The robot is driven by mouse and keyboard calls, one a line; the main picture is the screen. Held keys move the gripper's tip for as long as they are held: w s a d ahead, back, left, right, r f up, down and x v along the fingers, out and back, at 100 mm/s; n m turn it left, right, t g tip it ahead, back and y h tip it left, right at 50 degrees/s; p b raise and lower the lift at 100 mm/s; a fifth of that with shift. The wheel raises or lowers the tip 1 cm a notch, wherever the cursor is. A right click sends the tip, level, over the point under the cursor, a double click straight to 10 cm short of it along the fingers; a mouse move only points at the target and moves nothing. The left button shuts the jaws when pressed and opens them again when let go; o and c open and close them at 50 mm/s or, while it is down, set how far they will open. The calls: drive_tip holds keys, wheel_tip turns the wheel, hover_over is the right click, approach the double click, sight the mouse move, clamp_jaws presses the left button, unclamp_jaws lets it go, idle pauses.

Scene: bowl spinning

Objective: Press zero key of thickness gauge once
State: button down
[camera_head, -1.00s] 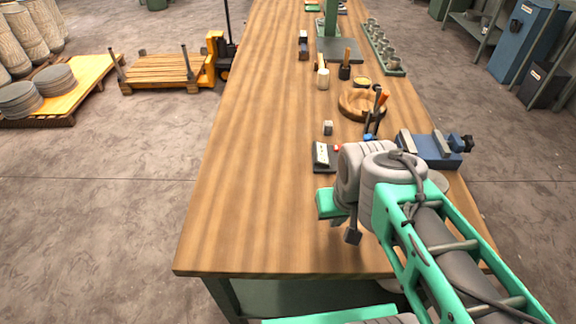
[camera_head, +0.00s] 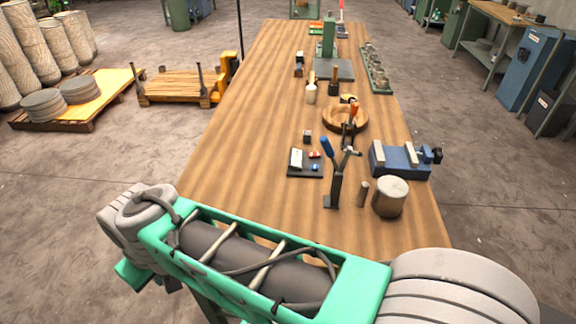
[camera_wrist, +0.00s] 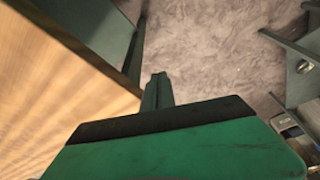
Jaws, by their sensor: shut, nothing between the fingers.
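A dark flat plate with a pale block and small red and blue parts (camera_head: 297,159) lies on the near half of the workbench in the head view. It looks like the thickness gauge, but its keys are too small to tell apart. My gripper (camera_wrist: 157,90) shows in the wrist view as two dark fingers closed together with nothing between them. The fingers are over the floor beyond the bench edge, well away from the gauge. The gauge is not in the wrist view.
The left side of the workbench (camera_head: 235,130) is clear.

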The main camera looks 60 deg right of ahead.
drive_tip(key=w+d+r+m+h+p, duration=0.2)
drive_tip(key=w+d+m, duration=0.1)
drive_tip(key=d, duration=0.4)
drive_tip(key=w+d+r+m+h+p, duration=0.1)
drive_tip(key=w+d+r+m+p, duration=0.15)
drive_tip(key=d, duration=0.55)
wheel_tip(320, 180, up, 6)
drive_tip(key=f+m+g+h+p, duration=0.1)
drive_tip(key=m+g+h+p, duration=0.5)
drive_tip(key=m+p, duration=0.2)
hover_over(312, 169)
drive_tip(key=shift+r, duration=0.25)
wheel_tip(312, 169, down, 9)
drive_tip(key=b, duration=0.6)
drive_tip(key=shift+r, duration=0.1)
